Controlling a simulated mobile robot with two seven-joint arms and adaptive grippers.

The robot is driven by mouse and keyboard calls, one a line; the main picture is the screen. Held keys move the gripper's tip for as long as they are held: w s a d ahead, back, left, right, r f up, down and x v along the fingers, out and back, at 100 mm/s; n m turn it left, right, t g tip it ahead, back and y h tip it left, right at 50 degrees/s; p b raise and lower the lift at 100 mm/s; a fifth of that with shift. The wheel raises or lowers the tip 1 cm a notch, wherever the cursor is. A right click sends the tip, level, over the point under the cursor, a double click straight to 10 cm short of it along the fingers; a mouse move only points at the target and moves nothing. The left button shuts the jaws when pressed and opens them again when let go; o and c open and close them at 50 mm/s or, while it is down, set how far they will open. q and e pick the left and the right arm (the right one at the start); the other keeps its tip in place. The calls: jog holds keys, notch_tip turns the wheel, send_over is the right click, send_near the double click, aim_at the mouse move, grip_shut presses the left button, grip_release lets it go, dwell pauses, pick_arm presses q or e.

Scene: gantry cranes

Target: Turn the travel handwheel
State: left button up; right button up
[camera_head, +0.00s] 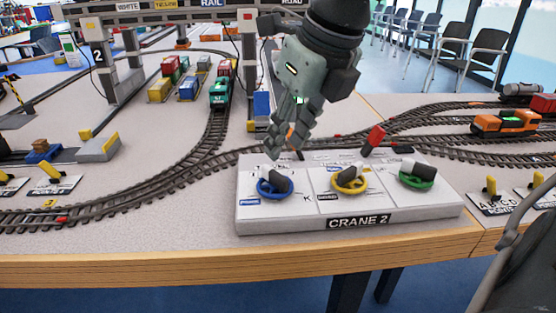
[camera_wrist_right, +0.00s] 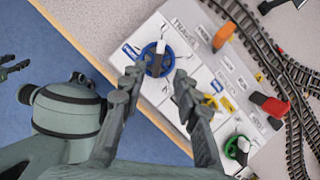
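The white panel marked CRANE 2 (camera_head: 430,212) stands at the table's front edge. It carries a blue handwheel (camera_head: 275,188), a yellow handwheel (camera_head: 350,183) and a green handwheel (camera_head: 416,178), each with a grip knob. In the right wrist view, a label that seems to read TRAVEL lies beside the blue handwheel (camera_wrist_right: 157,60). My right gripper (camera_head: 287,143) is above and behind the panel, fingers pointing down near the blue wheel. In the wrist view its fingers (camera_wrist_right: 160,92) are spread with nothing between them. What seems to be my left gripper (camera_wrist_right: 13,68) is partly in the wrist view.
A red lever (camera_head: 375,138) stands at the panel's back. Curved tracks (camera_head: 150,190) run left of and behind the panel. A gantry crane leg (camera_head: 250,60) is behind my right gripper. An orange locomotive (camera_head: 506,122) is at the right. The tabletop before the panel is a narrow strip.

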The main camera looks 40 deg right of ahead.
aim_at(274, 171)
jog(key=x, duration=0.7)
jog(key=shift+a+f, duration=0.1)
jog(key=shift+f, duration=0.05)
jog(key=shift+c, duration=0.2)
grip_shut()
